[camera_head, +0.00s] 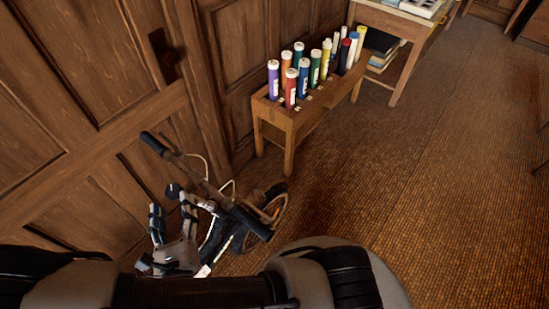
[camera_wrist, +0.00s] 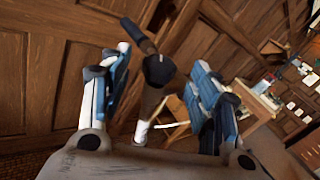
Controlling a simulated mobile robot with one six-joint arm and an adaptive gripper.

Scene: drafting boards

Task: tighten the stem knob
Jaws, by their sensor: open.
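A small bicycle or scooter stands by the wood-panelled wall, with a dark handlebar (camera_head: 202,183). A dark round knob (camera_head: 173,190), which looks like the stem knob, sits near the handlebar. In the wrist view the knob (camera_wrist: 160,69) shows beyond and between my fingers. A dark grip (camera_wrist: 138,36) reaches up and left behind it. My gripper (camera_head: 172,208) is open and empty, its fingers pointing up toward the knob; in the wrist view my gripper (camera_wrist: 161,65) has clear gaps on both sides of the knob. I cannot tell the exact distance between them.
A low wooden rack (camera_head: 294,122) holds several coloured tubes (camera_head: 304,78) against the wall. A wooden table (camera_head: 398,24) with papers stands behind it. The panelled wall (camera_head: 90,125) is close on the left. The brown carpet (camera_head: 430,180) on the right is clear.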

